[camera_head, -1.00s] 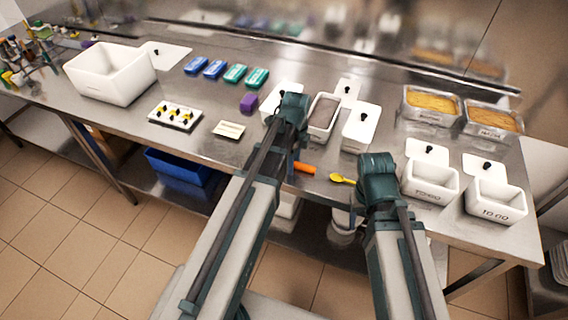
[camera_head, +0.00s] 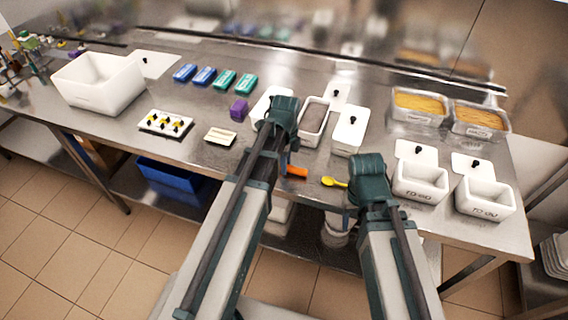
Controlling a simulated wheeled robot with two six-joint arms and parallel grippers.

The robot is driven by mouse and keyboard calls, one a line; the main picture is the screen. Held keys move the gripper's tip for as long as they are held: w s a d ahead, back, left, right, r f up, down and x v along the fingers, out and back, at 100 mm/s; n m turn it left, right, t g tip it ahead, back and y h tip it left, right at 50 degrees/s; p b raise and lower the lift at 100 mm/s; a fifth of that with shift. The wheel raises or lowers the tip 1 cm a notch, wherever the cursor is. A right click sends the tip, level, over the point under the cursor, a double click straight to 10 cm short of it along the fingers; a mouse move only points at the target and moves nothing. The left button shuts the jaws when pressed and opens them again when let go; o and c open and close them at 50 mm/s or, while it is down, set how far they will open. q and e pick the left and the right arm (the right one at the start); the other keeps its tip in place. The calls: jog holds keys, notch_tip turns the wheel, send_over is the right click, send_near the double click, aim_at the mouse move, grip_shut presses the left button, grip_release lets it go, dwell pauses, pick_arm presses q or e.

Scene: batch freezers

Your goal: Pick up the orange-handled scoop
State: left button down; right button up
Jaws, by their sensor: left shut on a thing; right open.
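The orange handle of the scoop (camera_head: 296,171) shows at the table's front edge, just right of my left arm. The rest of the scoop is hidden behind that arm.
White tubs (camera_head: 420,182) with lids stand at the right, steel pans (camera_head: 418,106) behind them.

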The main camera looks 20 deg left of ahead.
pick_arm(q)
jog(key=shift+r+p, duration=0.35)
jog(key=shift+r, duration=0.3)
notch_tip(320, 180, up, 2)
jog(key=shift+r+p, duration=0.1)
jog(key=shift+p, duration=0.95)
jog(key=s+d+p, duration=0.1)
jog(key=s+d, duration=0.9)
jog(key=d, duration=0.2)
jog(key=shift+s+d+r, duration=0.15)
jog(key=shift+r, duration=0.3)
